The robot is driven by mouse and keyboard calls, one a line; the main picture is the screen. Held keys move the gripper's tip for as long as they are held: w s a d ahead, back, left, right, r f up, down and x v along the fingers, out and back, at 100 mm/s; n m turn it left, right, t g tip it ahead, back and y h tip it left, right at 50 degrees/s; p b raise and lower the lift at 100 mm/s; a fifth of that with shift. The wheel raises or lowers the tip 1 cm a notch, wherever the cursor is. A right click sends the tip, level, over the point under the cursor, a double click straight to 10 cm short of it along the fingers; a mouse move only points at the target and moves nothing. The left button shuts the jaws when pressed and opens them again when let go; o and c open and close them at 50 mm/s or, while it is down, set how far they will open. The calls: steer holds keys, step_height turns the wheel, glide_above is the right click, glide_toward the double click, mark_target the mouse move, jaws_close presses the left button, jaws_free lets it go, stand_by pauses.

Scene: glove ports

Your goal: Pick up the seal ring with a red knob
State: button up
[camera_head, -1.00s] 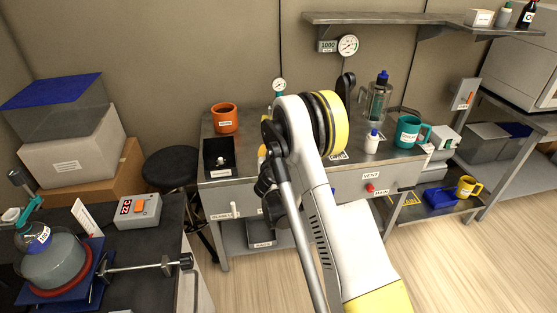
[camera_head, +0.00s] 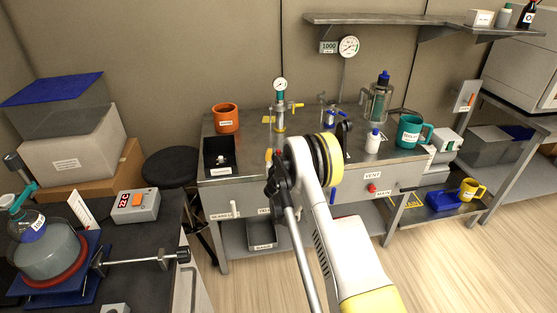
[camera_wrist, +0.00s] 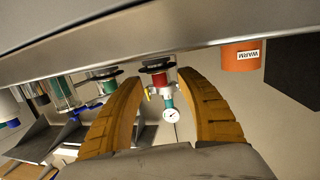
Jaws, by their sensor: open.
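My gripper (camera_wrist: 160,76) is open in the wrist view, which is upside down, with one orange finger on each side. Between the fingertips is a red knob (camera_wrist: 159,80), with a dark seal ring (camera_wrist: 157,63) at its table side. I cannot tell whether a finger touches it. A second dark ring (camera_wrist: 100,74) with a green knob (camera_wrist: 106,88) is outside the fingers, to the left. In the head view, my arm largely hides my gripper and the rings at the workbench's front.
A dial gauge (camera_head: 280,86) on a post stands behind the red knob. The workbench (camera_head: 240,165) also carries an orange mug (camera_head: 226,118), a black tray (camera_head: 217,158), a white bottle (camera_head: 373,141) and a teal mug (camera_head: 409,132). A shelf (camera_head: 430,22) is above.

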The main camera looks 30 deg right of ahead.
steer(key=shift+w+d, duration=0.3)
steer(key=shift+w, duration=0.35)
jaws_close()
